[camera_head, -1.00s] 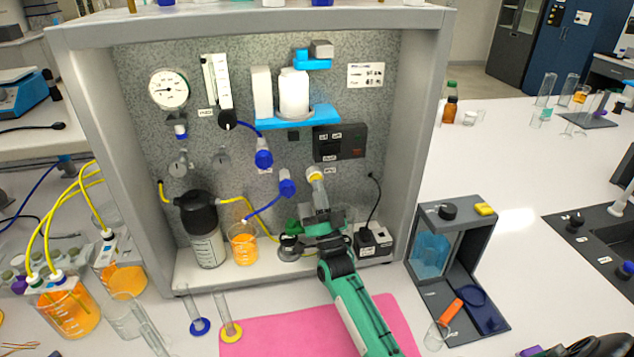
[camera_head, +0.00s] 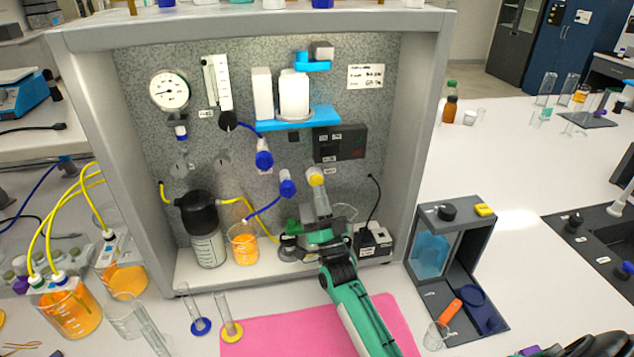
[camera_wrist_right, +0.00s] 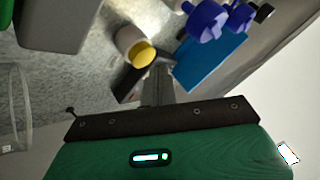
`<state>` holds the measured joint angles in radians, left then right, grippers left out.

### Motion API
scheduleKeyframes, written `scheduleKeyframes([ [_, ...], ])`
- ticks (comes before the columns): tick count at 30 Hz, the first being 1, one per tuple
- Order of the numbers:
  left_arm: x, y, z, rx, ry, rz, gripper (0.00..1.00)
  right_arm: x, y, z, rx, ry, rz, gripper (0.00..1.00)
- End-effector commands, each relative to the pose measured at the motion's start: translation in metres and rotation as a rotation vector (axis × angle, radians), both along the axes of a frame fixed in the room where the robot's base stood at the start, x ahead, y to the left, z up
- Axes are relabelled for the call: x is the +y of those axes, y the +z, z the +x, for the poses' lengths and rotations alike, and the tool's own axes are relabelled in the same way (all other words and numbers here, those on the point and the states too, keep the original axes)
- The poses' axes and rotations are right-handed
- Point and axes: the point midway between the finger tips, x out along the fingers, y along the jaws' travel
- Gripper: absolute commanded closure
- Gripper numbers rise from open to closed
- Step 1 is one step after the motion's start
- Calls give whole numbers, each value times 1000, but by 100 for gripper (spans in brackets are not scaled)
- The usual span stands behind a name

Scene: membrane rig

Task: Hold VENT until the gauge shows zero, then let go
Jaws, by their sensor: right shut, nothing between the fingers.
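The round pressure gauge (camera_head: 169,90) hangs at the upper left of the rig's back panel; its needle reading is too small to tell. A yellow-capped knob or button (camera_head: 317,178) on a pale round body sits below the dark control box (camera_head: 340,144); its label is unreadable, so I cannot tell if it is VENT. My right gripper (camera_head: 319,192) is shut and empty, just below the yellow cap. In the right wrist view the yellow cap (camera_wrist_right: 144,56) lies beside the shut fingertips (camera_wrist_right: 160,70), seemingly with a small gap.
A black-topped bottle (camera_head: 205,235) and a beaker of orange liquid (camera_head: 243,243) stand on the rig floor left of my arm. A small black-and-white box (camera_head: 373,242) stands to its right. Blue hose connectors (camera_head: 287,184) are close to the left. A pink mat (camera_head: 270,335) lies in front.

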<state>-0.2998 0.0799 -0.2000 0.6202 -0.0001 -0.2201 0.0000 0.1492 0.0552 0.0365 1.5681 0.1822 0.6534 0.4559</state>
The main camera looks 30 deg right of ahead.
Motion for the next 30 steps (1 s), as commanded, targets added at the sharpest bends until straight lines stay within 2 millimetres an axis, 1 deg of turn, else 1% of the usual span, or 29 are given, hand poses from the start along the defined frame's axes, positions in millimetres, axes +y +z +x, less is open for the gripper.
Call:
scheduleKeyframes([
  [5, 0, 3, 0, 0, 0, 0, 64, 1, 1, -4, 1, 0, 0, 100],
  [18, 0, 17, 0, 0, 0, 0, 64, 11, 1, -44, 0, 0, 0, 100],
  [22, 0, 17, 0, 0, 0, 0, 64, 12, 0, -48, 0, 0, 0, 100],
  [30, 0, 17, 0, 0, 0, 0, 64, 13, 0, -48, 0, 0, 0, 100],
])
